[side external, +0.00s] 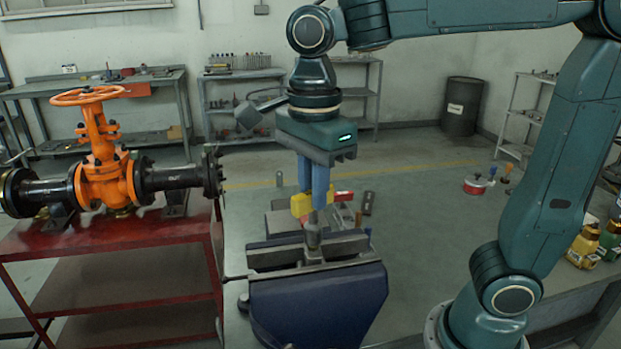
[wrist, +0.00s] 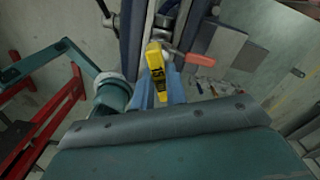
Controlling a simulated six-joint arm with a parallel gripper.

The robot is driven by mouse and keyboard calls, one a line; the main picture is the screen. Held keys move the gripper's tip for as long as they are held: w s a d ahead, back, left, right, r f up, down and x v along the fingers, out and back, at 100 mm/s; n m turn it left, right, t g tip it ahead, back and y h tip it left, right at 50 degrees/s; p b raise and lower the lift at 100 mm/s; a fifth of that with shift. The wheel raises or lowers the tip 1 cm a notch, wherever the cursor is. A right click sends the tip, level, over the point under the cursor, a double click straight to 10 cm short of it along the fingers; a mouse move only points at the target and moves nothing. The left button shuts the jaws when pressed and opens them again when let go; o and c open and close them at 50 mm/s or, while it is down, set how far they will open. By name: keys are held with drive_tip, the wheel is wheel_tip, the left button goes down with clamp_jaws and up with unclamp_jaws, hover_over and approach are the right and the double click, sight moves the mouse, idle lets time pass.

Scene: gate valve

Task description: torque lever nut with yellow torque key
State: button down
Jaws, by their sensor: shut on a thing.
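The yellow torque key (side external: 301,205) is held between the blue fingers of my gripper (side external: 313,203), which points straight down. In the wrist view the yellow key (wrist: 154,58) has black markings and sticks out from between the fingers of my gripper (wrist: 160,85). A grey metal part (side external: 312,234) stands upright in the jaws of the dark blue vise (side external: 318,300), just below the key. In the wrist view the key's far end lies close to the vise (wrist: 132,30). I cannot tell if the key touches the part. The lever nut itself is not clearly distinguishable.
An orange gate valve (side external: 103,170) with black pipes stands on a red table (side external: 130,235) at the left. Several small tools and blocks lie on the bench behind the vise. A red-and-white round item (side external: 475,185) and yellow bottles (side external: 583,245) are on the right.

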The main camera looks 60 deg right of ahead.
drive_tip(key=shift+f, duration=0.7)
idle(0.7)
drive_tip(key=shift+m, duration=2)
drive_tip(key=shift+m, duration=2)
drive_tip(key=shift+r, duration=0.5)
drive_tip(key=shift+r, duration=0.4)
